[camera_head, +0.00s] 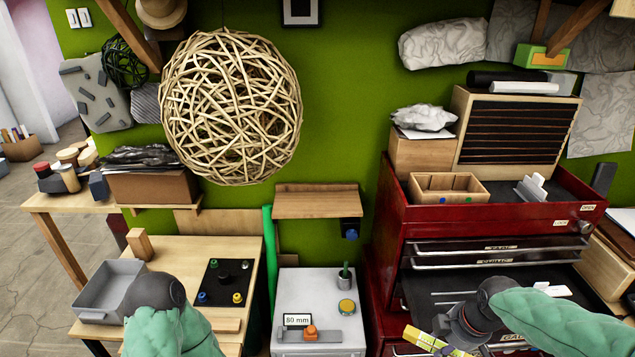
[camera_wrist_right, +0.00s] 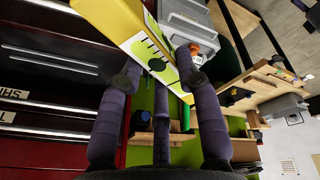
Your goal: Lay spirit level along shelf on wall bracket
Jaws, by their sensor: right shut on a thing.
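The yellow spirit level (camera_head: 428,341) is at the bottom of the head view, in front of the red tool cabinet. My right gripper (camera_head: 447,336) is shut on it. In the right wrist view, the fingers of the gripper (camera_wrist_right: 160,75) press on both sides of the level (camera_wrist_right: 120,22), which runs diagonally. The wooden shelf (camera_head: 318,202) is on the green wall, up and left of the level and apart from it; its top looks bare. A dark bracket part with a blue knob (camera_head: 350,230) is below its right end. My left arm shows at the lower left, but its gripper does not.
A grey-white cabinet (camera_head: 318,339) with a cup, a round tin and an orange-handled tool stands below the shelf. The red tool cabinet (camera_head: 396,215) rises to the right. A big woven cane ball (camera_head: 231,107) hangs up and left. A grey tray (camera_head: 93,314) lies on the left bench.

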